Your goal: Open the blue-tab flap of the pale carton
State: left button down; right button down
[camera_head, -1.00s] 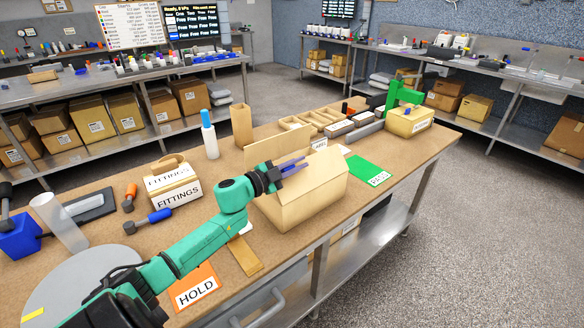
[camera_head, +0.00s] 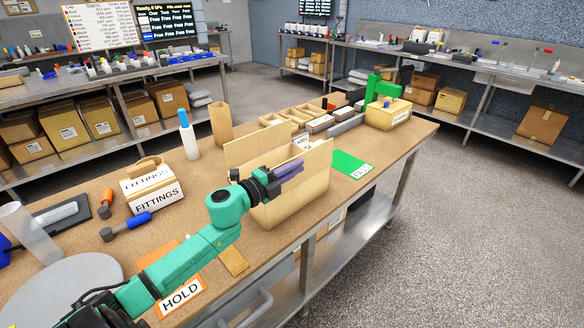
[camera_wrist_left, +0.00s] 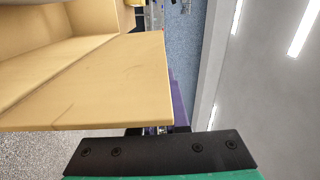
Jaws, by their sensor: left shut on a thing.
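The pale carton (camera_head: 300,200) stands on the brown workbench with one flap (camera_head: 252,143) standing upright at its far left side. My left gripper (camera_head: 290,170) reaches over the carton's top from the left, its purple fingers closed. In the left wrist view a broad tan flap (camera_wrist_left: 110,85) of the carton fills the left half. Its edge meets a purple finger (camera_wrist_left: 179,105) of my left gripper, which is shut on it. The inside of the carton shows beyond this flap. The blue tab is hidden at the fingers. My right gripper is out of view.
A green card (camera_head: 352,165) lies right of the carton and a yellow box (camera_head: 388,118) stands behind that. An orange HOLD card (camera_head: 180,290) lies at the front. A tall tan box (camera_head: 221,124) and a blue-capped bottle (camera_head: 188,138) stand behind left.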

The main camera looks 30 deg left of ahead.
pick_arm(q)
jog(key=shift+d, duration=0.1)
dwell(0.3)
jog(key=c, duration=0.9)
grip_release()
jog(key=shift+s+f, duration=0.1)
jog(key=shift+s, duration=0.05)
jog(key=b+v, duration=0.2)
jog(key=v, duration=1.2)
jog(key=shift+s+b, duration=0.2)
jog(key=shift+b, duration=0.1)
